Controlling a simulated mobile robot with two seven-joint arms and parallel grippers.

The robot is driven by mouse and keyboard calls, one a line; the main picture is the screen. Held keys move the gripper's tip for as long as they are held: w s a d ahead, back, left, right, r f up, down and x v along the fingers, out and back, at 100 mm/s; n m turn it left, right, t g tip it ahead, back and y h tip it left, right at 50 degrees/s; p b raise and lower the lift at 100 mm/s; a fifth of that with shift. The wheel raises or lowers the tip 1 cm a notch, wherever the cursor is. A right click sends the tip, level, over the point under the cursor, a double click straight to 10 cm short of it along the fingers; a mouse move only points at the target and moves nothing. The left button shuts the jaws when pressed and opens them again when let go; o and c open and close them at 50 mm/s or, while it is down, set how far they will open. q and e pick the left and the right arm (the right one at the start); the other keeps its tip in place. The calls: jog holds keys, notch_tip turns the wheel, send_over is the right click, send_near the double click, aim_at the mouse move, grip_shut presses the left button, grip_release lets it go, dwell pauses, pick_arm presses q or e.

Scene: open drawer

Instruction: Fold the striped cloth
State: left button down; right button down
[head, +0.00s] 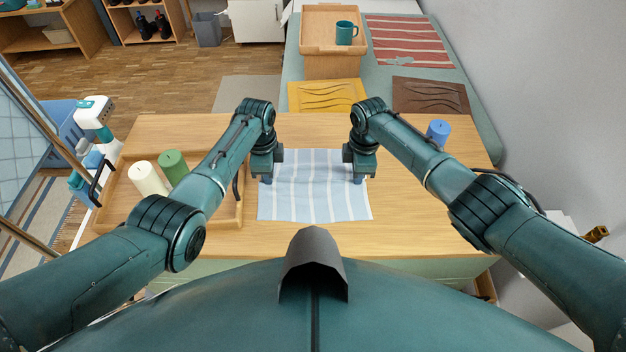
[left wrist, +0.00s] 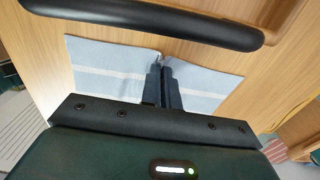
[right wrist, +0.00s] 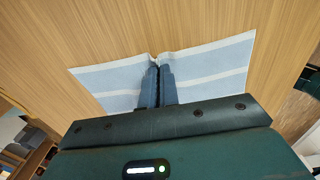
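The light blue cloth with white stripes (head: 315,195) lies spread out flat on the wooden table. My left gripper (head: 267,180) is at its left edge and my right gripper (head: 358,180) at its right edge. In the left wrist view the fingers are together and the cloth (left wrist: 105,65) puckers at their tips. In the right wrist view the fingers are also together, with the cloth (right wrist: 215,65) pinched into a small notch at the tips. Parts of the cloth's far edge and sides are hidden behind the grippers.
Left of the cloth stands a wooden tray (head: 222,217) with a black handle, a white candle (head: 147,179) and a green candle (head: 173,166). A blue candle (head: 438,133) stands at the table's back right. The table (head: 420,225) is bare right of the cloth.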

dwell(0.3)
